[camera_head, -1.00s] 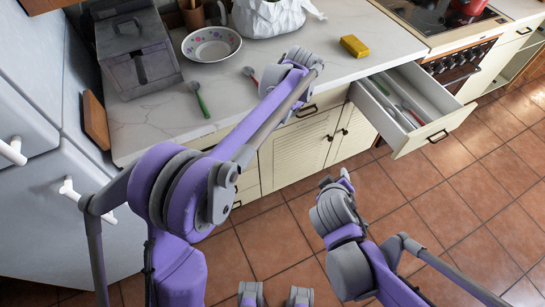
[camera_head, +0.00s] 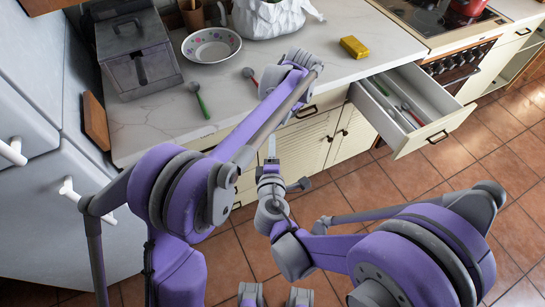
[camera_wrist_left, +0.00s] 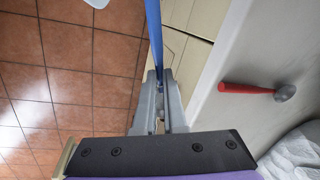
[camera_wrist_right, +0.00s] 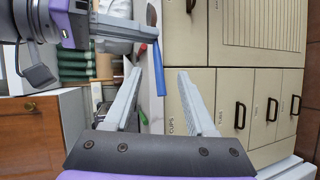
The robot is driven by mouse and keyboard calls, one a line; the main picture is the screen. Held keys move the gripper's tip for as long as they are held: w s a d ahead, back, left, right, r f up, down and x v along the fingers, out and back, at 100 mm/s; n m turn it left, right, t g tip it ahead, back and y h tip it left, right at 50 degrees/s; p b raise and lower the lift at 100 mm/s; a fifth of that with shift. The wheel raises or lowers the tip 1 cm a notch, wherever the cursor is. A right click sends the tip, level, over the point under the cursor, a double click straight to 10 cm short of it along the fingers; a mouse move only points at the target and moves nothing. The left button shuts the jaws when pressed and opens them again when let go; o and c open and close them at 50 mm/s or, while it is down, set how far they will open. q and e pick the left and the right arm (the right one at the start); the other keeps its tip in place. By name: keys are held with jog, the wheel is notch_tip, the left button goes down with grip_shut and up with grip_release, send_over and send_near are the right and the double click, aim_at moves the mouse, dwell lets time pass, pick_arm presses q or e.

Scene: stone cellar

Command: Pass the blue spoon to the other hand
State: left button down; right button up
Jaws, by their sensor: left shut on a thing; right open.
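The blue spoon shows as a blue handle in the left wrist view (camera_wrist_left: 153,38) and in the right wrist view (camera_wrist_right: 159,70). My left gripper (camera_wrist_left: 160,88) is shut on it; in the head view this gripper is largely hidden by its own arm. My right gripper (camera_head: 270,160) is raised in front of the counter cabinets, open and empty. In the right wrist view the handle appears between its spread fingertips (camera_wrist_right: 161,73); whether it lies within their reach in depth, I cannot tell.
A green-handled spoon (camera_head: 199,100) and a red-handled spoon (camera_head: 250,74) lie on the white counter (camera_head: 160,108). A bowl (camera_head: 211,45), a grey bin (camera_head: 137,55) and a yellow sponge (camera_head: 354,46) stand there too. An open drawer (camera_head: 437,128) juts out at the right.

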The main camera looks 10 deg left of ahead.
jog(key=x, duration=0.7)
jog(key=shift+w, duration=0.25)
jog(key=shift+c, duration=0.2)
jog(key=shift+f, duration=0.1)
grip_shut()
pick_arm(q)
jog(key=c, duration=0.9)
grip_release()
jog(key=shift+r, duration=0.1)
